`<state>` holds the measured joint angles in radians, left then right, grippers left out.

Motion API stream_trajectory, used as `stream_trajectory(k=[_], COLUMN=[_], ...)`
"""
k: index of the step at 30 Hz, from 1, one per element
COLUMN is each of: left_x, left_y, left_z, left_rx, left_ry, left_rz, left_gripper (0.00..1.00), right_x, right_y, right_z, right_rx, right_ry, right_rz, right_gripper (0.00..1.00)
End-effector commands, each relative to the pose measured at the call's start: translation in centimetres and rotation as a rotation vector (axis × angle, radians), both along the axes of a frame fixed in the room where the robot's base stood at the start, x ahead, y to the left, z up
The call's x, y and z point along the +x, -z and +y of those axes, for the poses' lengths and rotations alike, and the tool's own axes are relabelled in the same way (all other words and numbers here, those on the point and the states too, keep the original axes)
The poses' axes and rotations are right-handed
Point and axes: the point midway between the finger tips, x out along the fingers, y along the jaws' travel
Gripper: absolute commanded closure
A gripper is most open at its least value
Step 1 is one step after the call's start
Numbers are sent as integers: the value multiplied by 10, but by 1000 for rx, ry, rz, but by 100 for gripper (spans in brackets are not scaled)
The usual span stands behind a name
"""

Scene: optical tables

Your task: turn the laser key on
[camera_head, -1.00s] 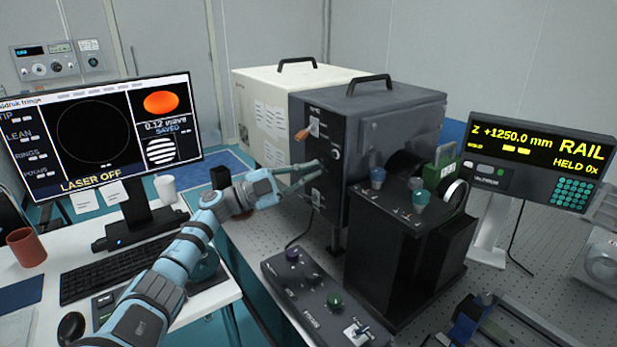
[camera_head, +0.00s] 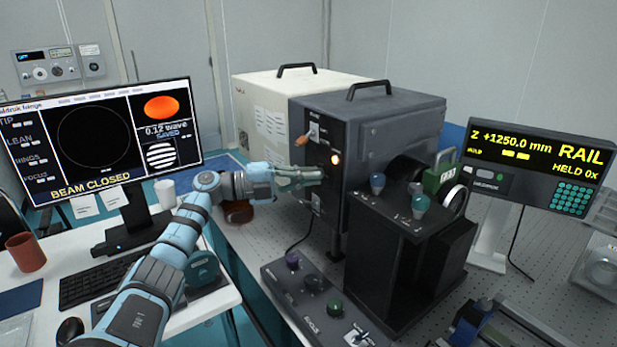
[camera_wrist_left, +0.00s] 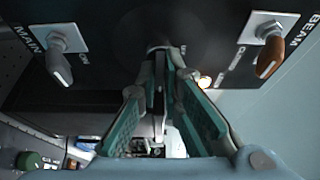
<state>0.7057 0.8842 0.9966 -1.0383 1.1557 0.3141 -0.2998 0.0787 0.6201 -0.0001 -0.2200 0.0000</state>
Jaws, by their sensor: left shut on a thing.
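The laser box (camera_head: 390,110) is dark grey, with a black front panel. My left gripper (camera_head: 320,174) reaches that panel from the left, its fingers together. In the left wrist view the gripper (camera_wrist_left: 160,85) is shut on the laser key, a thin grey piece (camera_wrist_left: 158,103) in front of a dark round lock (camera_wrist_left: 152,24). The fingers hide most of the key. A small lamp (camera_head: 335,160) on the panel glows warm. The monitor (camera_head: 100,135) reads BEAM CLOSED. My right gripper is not in view.
A control box with knobs (camera_head: 300,290) lies below on the optical table. A black stand (camera_head: 400,250) with knobs stands to the right of the gripper.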

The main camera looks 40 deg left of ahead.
Motion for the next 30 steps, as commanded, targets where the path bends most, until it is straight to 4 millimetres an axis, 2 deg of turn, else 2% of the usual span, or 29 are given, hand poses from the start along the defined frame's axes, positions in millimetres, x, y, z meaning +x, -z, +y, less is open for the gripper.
stream_trajectory(k=[14, 15, 18, 19, 27, 30], left_x=[-1, -1, -1, -1, -1, -6], left_y=[4, 4, 3, 3, 2, 2], left_z=[-1, -1, -1, -1, 0, 5], left_rx=[20, 20, 19, 19, 17, 18], left_ry=[5, 5, 4, 4, 2, 0], left_rz=[1, 2, 1, 0, -3, 0], left_gripper=[100, 92, 76, 73, 73, 73], right_x=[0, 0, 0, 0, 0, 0], right_y=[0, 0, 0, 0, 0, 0], right_z=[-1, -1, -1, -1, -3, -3], right_rx=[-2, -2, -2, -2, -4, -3], right_ry=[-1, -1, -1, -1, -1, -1], right_rz=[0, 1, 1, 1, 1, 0], right_gripper=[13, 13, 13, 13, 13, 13])
